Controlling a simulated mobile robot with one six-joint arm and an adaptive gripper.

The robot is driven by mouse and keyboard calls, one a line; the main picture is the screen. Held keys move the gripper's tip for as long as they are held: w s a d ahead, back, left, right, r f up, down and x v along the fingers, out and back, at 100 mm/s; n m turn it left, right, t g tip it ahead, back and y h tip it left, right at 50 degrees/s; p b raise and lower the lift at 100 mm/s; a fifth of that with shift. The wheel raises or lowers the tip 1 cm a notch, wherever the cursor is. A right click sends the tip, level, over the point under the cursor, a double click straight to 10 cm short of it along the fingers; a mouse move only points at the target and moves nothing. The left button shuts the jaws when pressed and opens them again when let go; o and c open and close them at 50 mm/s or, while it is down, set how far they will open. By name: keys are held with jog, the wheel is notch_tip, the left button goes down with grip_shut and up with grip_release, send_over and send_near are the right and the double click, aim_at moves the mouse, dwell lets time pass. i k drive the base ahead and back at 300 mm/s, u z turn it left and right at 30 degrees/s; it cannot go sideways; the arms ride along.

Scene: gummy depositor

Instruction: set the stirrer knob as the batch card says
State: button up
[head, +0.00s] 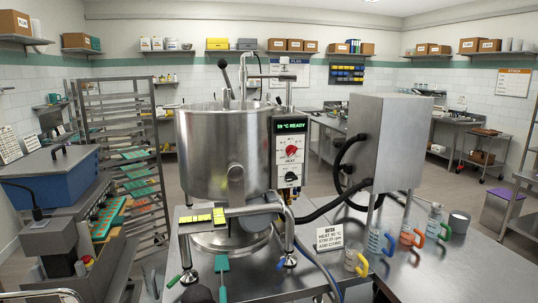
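The stirrer knob appears to be the black knob (291,177) low on the kettle's control panel (290,160). Its label and setting are too small to read. Above it sits a red knob (291,150) marked HEAT, under a lit green display (291,126) that ends in "°C READY". The panel is at the right side of the large steel kettle (222,155). The white batch card (332,238) stands on the steel table, with lines on heat, stir and adding something; the stir line seems to read 20 rpm, but is small. My gripper is not identifiable in this view.
Handled jugs (375,243) and a steel box on legs (393,140) stand right of the kettle. Black hoses (335,205) run between kettle and box. A yellow-topped tray (203,215) and teal-handled tool (222,268) are in front. The table's right front (465,275) is clear.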

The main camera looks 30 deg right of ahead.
aim_at(290, 176)
jog(key=z, duration=0.75)
jog(key=k, duration=0.95)
jog(key=u, duration=0.05)
jog(key=i, duration=0.75)
